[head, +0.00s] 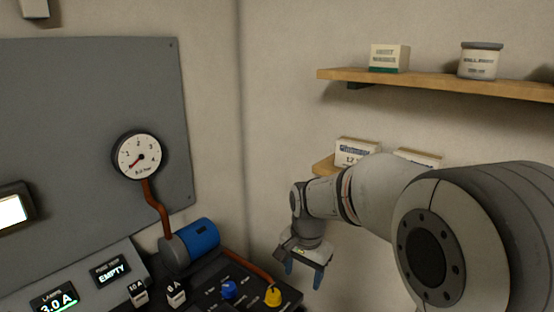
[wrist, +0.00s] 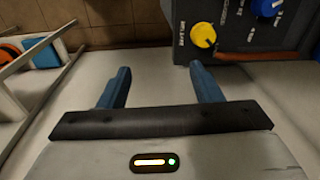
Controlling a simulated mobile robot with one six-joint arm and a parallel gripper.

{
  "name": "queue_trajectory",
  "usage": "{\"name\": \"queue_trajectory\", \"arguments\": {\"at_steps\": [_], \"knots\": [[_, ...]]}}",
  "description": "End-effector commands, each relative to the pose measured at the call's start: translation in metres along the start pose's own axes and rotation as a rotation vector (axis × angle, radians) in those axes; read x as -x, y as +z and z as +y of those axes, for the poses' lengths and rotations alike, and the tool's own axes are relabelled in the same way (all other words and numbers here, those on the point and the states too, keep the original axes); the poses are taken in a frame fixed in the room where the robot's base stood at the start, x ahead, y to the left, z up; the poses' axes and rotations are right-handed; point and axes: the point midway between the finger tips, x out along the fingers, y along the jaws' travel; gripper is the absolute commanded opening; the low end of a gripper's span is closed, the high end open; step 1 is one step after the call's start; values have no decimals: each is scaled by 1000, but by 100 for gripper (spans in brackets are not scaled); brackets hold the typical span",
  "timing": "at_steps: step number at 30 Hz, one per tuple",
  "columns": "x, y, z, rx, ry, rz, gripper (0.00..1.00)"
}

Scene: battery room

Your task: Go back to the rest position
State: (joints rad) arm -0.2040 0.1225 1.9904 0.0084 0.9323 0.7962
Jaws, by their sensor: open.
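My gripper (head: 304,274) hangs pointing down at the lower middle of the head view, to the right of the control panel. In the wrist view its two blue fingers (wrist: 160,85) stand wide apart with nothing between them. The gripper is open and empty. My arm reaches in from the right side of the head view and hides part of the lower shelf.
A control panel with a yellow knob (head: 273,296) and a blue knob (head: 229,289) lies left of my gripper. A blue cylinder (head: 202,236) and a gauge (head: 137,156) are further left. A wooden shelf (head: 440,84) holds containers. A rack (wrist: 35,60) shows at left.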

Motion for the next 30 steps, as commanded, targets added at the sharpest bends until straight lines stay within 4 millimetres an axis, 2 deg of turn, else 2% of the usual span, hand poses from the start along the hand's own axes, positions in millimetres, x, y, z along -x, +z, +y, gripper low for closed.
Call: {"name": "queue_trajectory", "arguments": {"at_steps": [1,6,12,15,21,30], "knots": [[13,7,21,48,-11,16,59],[36,36,84,240,-26,61,59],[44,75,145,448,-27,116,59],[43,90,165,524,-22,134,59],[40,104,181,596,-16,150,59],[40,105,182,602,-15,150,59]]}}
